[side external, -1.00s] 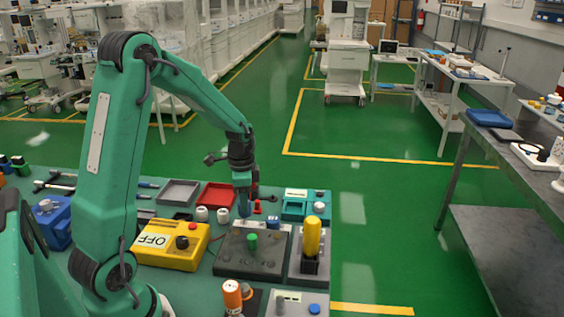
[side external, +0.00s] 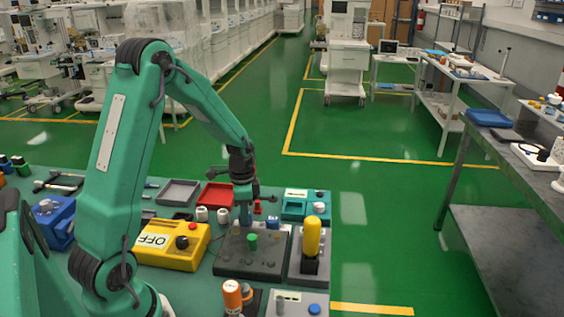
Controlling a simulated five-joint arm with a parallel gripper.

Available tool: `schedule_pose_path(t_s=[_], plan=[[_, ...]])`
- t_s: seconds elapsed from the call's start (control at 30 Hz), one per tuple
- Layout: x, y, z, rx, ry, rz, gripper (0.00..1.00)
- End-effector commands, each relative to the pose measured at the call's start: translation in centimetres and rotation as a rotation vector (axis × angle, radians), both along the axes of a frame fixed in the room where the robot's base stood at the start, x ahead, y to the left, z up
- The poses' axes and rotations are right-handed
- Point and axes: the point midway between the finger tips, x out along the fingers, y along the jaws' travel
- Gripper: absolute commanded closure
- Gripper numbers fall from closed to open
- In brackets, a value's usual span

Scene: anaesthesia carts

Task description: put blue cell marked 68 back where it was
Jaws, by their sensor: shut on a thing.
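My gripper (side external: 244,203) is shut and points down over the back left part of a dark grey block (side external: 265,266) with round sockets. A small blue cell (side external: 245,219) shows just under the fingers, mostly hidden by them, roughly upright. Its lower end is at the back of the block; I cannot tell whether it is inside a socket. The mark 68 cannot be read. A green cell (side external: 252,243) stands in the same block, in front of the gripper.
A tall yellow cylinder (side external: 312,236) stands in a holder just right of the block. A yellow box marked OFF (side external: 165,255) is on the left. A red tray (side external: 215,194) and a teal box (side external: 294,208) lie behind. An orange-and-white cylinder (side external: 232,296) stands in front.

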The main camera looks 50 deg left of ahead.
Motion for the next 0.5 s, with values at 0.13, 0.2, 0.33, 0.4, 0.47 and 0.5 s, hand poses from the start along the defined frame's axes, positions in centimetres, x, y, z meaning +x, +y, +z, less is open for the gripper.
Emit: schedule_pose_path(t_s=[0.13, 0.2, 0.33, 0.4, 0.47, 0.5], plan=[[0.0, 0.0, -0.3, 0.0, 0.0, 0.0, 0.93], [0.0, -0.01, -0.28, 0.0, 0.0, 0.0, 0.57], [-0.02, -0.01, -0.27, -0.001, 0.0, 0.0, 0.57], [-0.02, -0.02, -0.27, 0.0, 0.001, 0.0, 0.57], [-0.02, -0.02, -0.24, 0.0, 0.001, 0.0, 0.57], [-0.02, -0.02, -0.18, 0.0, 0.001, 0.0, 0.57]])
